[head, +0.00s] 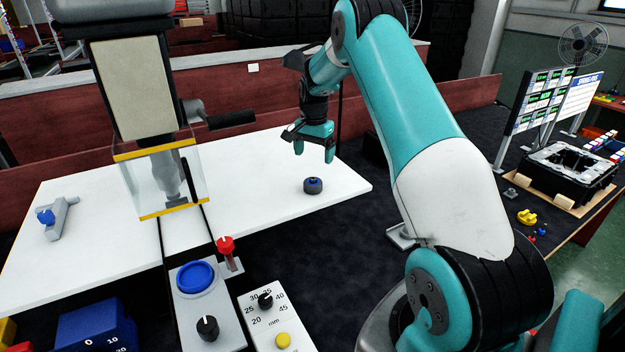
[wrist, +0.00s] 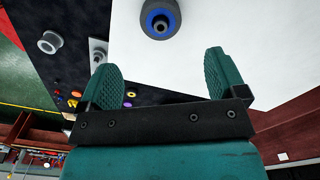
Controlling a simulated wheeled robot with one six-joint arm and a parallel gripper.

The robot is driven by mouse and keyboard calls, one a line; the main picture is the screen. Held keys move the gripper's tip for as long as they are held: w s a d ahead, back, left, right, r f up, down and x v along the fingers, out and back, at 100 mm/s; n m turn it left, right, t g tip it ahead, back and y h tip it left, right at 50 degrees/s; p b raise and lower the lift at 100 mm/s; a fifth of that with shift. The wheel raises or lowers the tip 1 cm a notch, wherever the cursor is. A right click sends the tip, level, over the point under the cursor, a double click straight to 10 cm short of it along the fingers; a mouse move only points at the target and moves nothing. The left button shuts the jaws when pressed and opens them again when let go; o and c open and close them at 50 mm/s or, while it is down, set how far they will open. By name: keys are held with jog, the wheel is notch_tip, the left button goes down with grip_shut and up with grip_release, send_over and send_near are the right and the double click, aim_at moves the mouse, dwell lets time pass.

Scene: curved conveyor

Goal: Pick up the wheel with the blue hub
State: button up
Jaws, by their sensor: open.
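The wheel with the blue hub (head: 313,186) lies flat on the white table top (head: 260,165), near its right end. It has a dark grey tyre. In the wrist view the wheel (wrist: 160,18) shows at the top, partly cut off by the frame edge, with its blue hub ring facing me. My gripper (head: 313,150) points down above the white surface, a little above and behind the wheel in the head view. In the wrist view its two teal fingers (wrist: 166,80) are apart with nothing between them. The wheel lies beyond the fingertips, not touching them.
A press with a clear guard (head: 165,180) stands left of the wheel. A control panel with a blue button (head: 195,277) and a dial plate (head: 275,315) are in front. A blue-knobbed grey part (head: 55,217) lies far left. The white surface around the wheel is clear.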

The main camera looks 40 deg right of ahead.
aim_at(313, 178)
notch_tip(313, 178, down, 4)
jog(key=shift+f+p, duration=0.15)
jog(key=shift+p, duration=0.5)
jog(key=shift+a+f+p, duration=0.15)
jog(key=shift+f+p, duration=1.5)
jog(key=shift+f, duration=1)
jog(key=c, duration=1)
